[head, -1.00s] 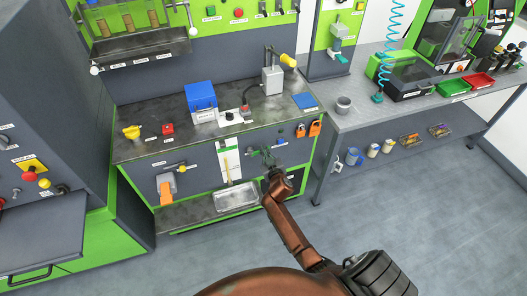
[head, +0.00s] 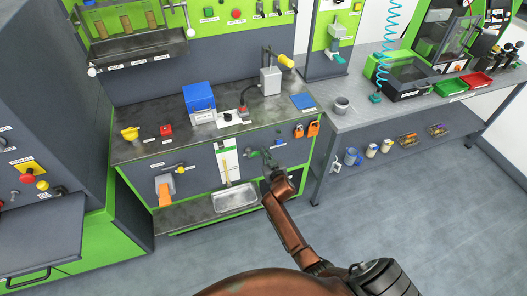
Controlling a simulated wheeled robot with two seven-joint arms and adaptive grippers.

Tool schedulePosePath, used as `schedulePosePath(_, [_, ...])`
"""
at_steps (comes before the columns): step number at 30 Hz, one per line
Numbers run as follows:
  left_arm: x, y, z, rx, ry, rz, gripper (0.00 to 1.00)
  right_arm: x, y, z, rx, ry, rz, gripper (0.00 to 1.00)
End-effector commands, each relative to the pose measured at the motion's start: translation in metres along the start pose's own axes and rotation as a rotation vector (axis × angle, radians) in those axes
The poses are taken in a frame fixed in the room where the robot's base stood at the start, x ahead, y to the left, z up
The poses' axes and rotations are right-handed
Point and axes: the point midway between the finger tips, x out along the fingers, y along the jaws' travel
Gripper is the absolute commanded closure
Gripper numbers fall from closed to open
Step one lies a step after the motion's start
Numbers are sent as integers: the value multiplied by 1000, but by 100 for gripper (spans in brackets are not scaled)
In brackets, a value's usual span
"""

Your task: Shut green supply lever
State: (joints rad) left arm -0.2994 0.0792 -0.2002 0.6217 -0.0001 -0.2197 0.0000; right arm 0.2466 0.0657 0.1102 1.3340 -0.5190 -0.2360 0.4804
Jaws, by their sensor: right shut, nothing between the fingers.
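The green supply lever (head: 252,154) is a small green handle on the grey front panel of the bench, under the worktop and right of the white upright strip. My right gripper (head: 268,160) is shut and empty at the panel, just right of the green handle. The gripper covers part of the fitting behind it. I cannot tell whether the fingers touch the lever. My left gripper is not in view.
Orange padlocks (head: 313,129) hang to the right. A metal tray (head: 236,199) lies on the shelf below. The floor in front is clear.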

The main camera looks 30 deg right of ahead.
Motion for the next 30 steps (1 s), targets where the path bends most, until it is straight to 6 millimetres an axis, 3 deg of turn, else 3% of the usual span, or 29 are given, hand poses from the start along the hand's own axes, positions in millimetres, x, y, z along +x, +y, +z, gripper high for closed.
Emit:
schedulePosePath(5, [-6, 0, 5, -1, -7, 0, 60, -2, 2, -6, 0, 1, 1, 100])
schedulePosePath(14, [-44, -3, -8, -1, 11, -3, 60, -11, 2, -50, 1, 3, -3, 100])
schedulePosePath(15, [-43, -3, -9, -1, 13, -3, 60, -23, 3, -42, 1, -1, -2, 100])
schedulePosePath(21, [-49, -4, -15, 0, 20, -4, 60, -68, 4, -39, 1, -1, -3, 100])
schedulePosePath(30, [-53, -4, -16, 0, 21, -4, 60, -105, 4, -39, 0, 0, -3, 100])
